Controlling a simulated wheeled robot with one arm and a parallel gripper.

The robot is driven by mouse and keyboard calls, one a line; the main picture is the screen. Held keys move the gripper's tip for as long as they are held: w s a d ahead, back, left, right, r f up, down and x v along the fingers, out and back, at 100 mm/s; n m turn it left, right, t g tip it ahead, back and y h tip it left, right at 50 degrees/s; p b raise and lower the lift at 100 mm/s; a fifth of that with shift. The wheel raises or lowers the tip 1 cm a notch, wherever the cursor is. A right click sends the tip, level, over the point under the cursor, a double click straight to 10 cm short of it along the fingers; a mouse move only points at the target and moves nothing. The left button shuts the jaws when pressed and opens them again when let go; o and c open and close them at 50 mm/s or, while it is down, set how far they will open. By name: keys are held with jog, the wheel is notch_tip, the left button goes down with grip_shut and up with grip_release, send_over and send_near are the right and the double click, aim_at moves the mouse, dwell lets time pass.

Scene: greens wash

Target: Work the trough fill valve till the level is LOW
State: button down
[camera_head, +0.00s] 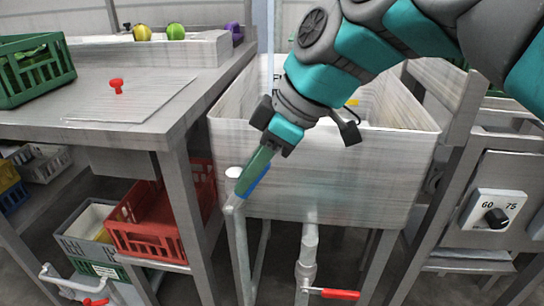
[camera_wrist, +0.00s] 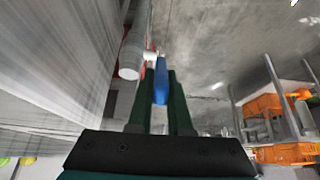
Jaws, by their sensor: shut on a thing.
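The pale grey trough (camera_head: 350,180) stands in the middle of the head view. A pipe (camera_head: 239,245) rises at its left front corner, with a white round cap (camera_head: 233,172) near its top. A blue valve lever (camera_head: 260,176) is beside this pipe, and it also shows in the wrist view (camera_wrist: 160,82). My gripper (camera_head: 250,178) is shut on the blue lever, with one dark green finger on each side of it in the wrist view (camera_wrist: 159,76). My arm hides part of the trough's inside and its back wall lettering, so I cannot read the level.
A second pipe (camera_head: 308,255) with a red lever (camera_head: 335,294) is under the trough. A steel table (camera_head: 150,135) with a green crate (camera_head: 35,70) stands left. A dial (camera_head: 496,218) is on the right.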

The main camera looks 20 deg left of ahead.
jog(key=a+h, duration=0.1)
jog(key=a+r+h+p, duration=0.1)
jog(key=shift+s+t+h, duration=0.15)
jog(key=shift+t+h, duration=0.15)
jog(key=shift+s+a+f+t+h+p, duration=0.1)
jog(key=shift+s+a+t+h+p, duration=0.1)
jog(key=shift+a+h+p, duration=0.5)
jog(key=shift+s+a+f+t+h+p, duration=0.15)
jog(key=shift+a+h, duration=0.35)
jog(key=shift+h, duration=0.5)
jog(key=shift+r, duration=0.1)
jog(key=c, duration=0.8)
grip_release()
jog(key=shift+c, duration=0.2)
